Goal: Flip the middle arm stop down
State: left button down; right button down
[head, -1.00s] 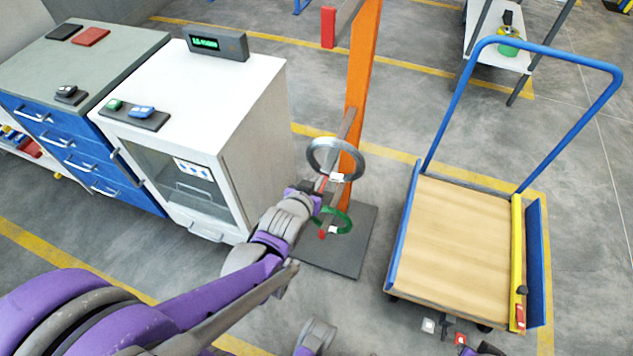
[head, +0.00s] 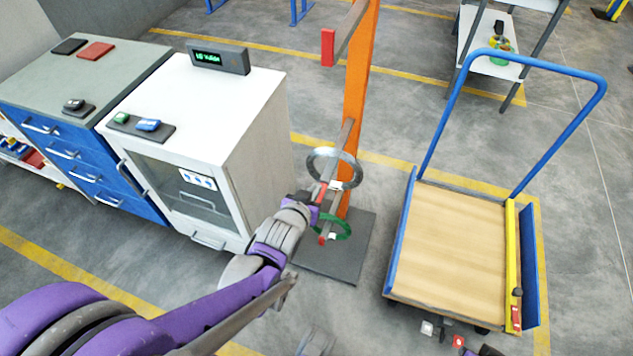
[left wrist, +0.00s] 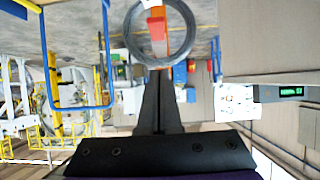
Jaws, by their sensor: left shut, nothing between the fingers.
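An orange post (head: 357,100) carries grey arms, one above another. The middle arm (head: 346,136) holds a grey ring (head: 318,155) hanging around it, with a white tag. A red stop (head: 322,194) is at its front end; whether it is up or down I cannot tell. The lower arm has a green ring (head: 345,228) and a red tip (head: 322,240). My left gripper (head: 314,200) is shut and empty, close to the middle arm's red end. In the left wrist view its fingers (left wrist: 158,98) are together, in front of the grey ring (left wrist: 134,58). Contact is unclear.
The upper arm with a red end (head: 328,47) stands above. A white cabinet (head: 255,115) with a display (head: 217,58) is on the left. A blue-handled cart (head: 450,240) stands on the right. The dark base plate (head: 340,262) lies under the post.

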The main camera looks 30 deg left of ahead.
pick_arm(q)
jog(key=s+d+f, duration=0.1)
jog(key=s+f, duration=0.1)
jog(key=s, duration=0.3)
jog(key=shift+s+d+f, duration=0.2)
jog(key=shift+s, duration=0.2)
jog(key=s+d+r+m+g+h, duration=0.1)
jog(key=s+d+m+g+h, duration=0.2)
jog(key=s+d+g, duration=0.6)
notch_tip(320, 180, up, 14)
jog(key=w+a+t+p, duration=0.1)
jog(key=w+t+p, duration=0.1)
jog(key=p, duration=1)
jog(key=shift+r+t, duration=0.2)
jog(key=shift+t, duration=0.1)
